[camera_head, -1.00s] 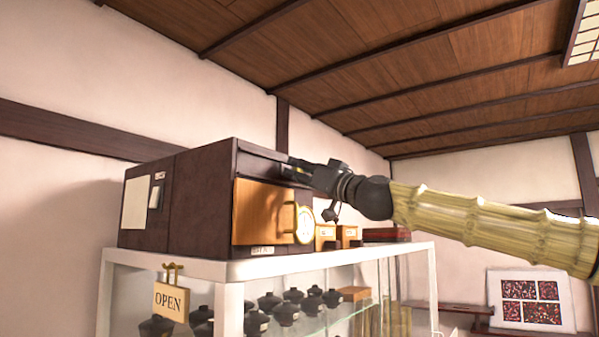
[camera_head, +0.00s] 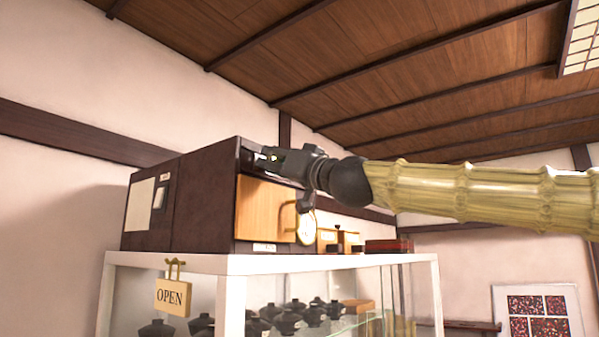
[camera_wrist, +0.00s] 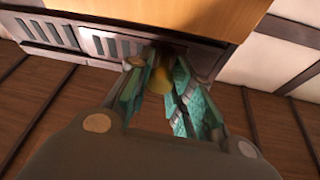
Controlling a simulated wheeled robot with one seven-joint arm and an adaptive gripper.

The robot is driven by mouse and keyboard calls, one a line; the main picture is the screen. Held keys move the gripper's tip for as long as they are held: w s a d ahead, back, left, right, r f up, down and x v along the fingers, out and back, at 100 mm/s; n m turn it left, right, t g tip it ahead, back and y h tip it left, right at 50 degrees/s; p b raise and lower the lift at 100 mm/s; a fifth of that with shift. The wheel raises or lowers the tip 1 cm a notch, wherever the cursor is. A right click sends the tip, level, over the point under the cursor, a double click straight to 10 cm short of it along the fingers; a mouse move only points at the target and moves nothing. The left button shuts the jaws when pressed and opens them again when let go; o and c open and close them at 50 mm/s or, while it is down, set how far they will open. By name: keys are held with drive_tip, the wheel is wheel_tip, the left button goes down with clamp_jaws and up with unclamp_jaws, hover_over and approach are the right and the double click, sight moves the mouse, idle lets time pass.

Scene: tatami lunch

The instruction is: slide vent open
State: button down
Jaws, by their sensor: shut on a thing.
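The vent (camera_wrist: 68,36) is a slotted strip along the top of the dark cabinet's front, above a light wooden door (camera_head: 262,208). Light slots alternate with dark bars in the wrist view. A brass-coloured knob (camera_wrist: 161,80) on the strip sits between the teal-padded fingers of my gripper (camera_wrist: 157,76), which is shut on it. In the head view my gripper (camera_head: 272,158) reaches in from the right to the cabinet's upper front edge, near its left front corner. The fingers and wrist hide much of the strip there.
The dark cabinet (camera_head: 205,205) stands on a white-framed glass case (camera_head: 235,264) holding several black lidded bowls. A round dial (camera_head: 307,228) and the door's curved handle lie just below my wrist. Small wooden boxes and a red box (camera_head: 388,246) stand to the right.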

drive_tip(key=shift+a+f, duration=0.1)
drive_tip(key=shift+s, duration=0.1)
drive_tip(key=c, duration=1.5)
unclamp_jaws()
drive_tip(key=shift+c, duration=0.2)
drive_tip(key=shift+o, duration=1.4)
drive_tip(key=shift+s+a, duration=0.15)
drive_tip(key=shift+a, duration=0.05)
drive_tip(key=shift+d, duration=0.1)
drive_tip(key=shift+d, duration=0.3)
drive_tip(key=v, duration=1.1)
drive_tip(key=shift+s+f, duration=0.2)
drive_tip(key=shift+s, duration=0.1)
